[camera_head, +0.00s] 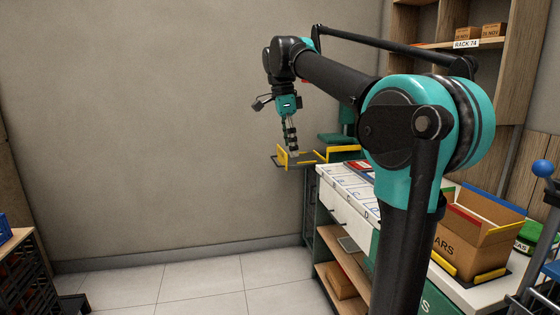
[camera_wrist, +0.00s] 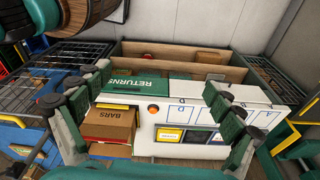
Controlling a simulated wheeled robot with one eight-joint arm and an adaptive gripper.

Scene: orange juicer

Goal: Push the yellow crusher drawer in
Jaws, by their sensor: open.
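The yellow-edged drawer (camera_head: 281,157) is at the far end of the counter in the head view. Its tray sticks out to the left, past the counter's end, from beside a green machine (camera_head: 346,138). My gripper (camera_head: 293,152) points down over the tray, just right of the yellow front plate. I cannot tell whether it touches the drawer. In the wrist view my gripper (camera_wrist: 157,84) has its two fingers wide apart with nothing between them. A yellow bar on a green part (camera_wrist: 300,140) shows at the right edge; I cannot tell if it is the drawer.
The white counter (camera_head: 350,183) runs toward me with shelves below. Bare wall and clear floor (camera_head: 200,285) lie left.

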